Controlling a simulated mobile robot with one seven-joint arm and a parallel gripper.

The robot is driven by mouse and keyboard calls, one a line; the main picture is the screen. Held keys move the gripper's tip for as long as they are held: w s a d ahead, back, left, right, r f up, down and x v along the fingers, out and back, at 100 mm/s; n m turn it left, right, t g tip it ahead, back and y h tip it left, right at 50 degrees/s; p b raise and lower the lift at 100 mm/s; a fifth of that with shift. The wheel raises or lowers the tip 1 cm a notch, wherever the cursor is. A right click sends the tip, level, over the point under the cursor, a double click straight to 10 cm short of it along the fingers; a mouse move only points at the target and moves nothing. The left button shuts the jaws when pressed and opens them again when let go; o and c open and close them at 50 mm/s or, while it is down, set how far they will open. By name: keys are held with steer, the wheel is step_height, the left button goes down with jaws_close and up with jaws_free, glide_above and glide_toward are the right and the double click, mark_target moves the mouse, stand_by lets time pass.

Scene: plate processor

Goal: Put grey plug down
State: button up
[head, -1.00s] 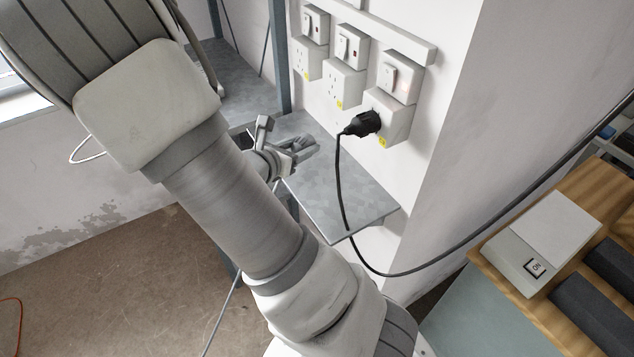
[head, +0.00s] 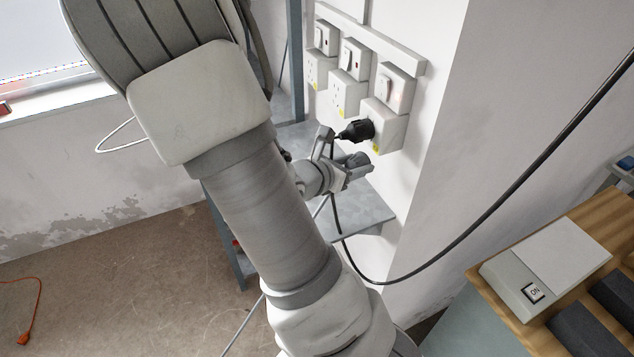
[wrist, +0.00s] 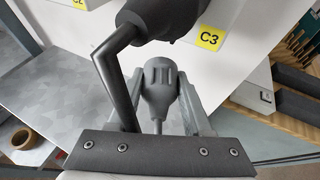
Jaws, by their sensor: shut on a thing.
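My gripper (head: 350,170) is shut on the grey plug (wrist: 160,88), with one finger on each side of it in the wrist view. In the head view the grey plug (head: 357,159) shows at the gripper's end, just below the black plug. The grey metal shelf (head: 368,212) lies behind and below the gripper, against the wall. It also fills the left of the wrist view (wrist: 60,88). I cannot tell whether the plug touches the shelf.
A black plug (head: 357,131) sits in the right-hand socket (head: 388,127), labelled C3 (wrist: 209,38); its black cable (head: 470,250) hangs close by my gripper. A white device (head: 545,268) stands on a wooden table at right. A brown ring (wrist: 23,138) lies at left.

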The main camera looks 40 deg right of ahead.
steer(key=w+f, duration=0.2)
steer(key=w, duration=0.1)
steer(key=w+a+f+p, duration=0.1)
steer(key=w+f, duration=0.1)
steer(key=w, duration=0.2)
steer(key=w+f, duration=0.2)
steer(key=w, duration=0.2)
steer(key=shift+a+f+p, duration=0.3)
steer(key=shift+a+p, duration=0.05)
steer(key=shift+a, duration=0.05)
steer(key=shift+w+f, duration=0.1)
steer(key=shift+f, duration=2)
steer(key=shift+f, duration=0.1)
steer(key=shift+f, duration=0.15)
steer(key=o, duration=1.3)
steer(key=shift+c, duration=0.2)
steer(key=shift+r, duration=0.2)
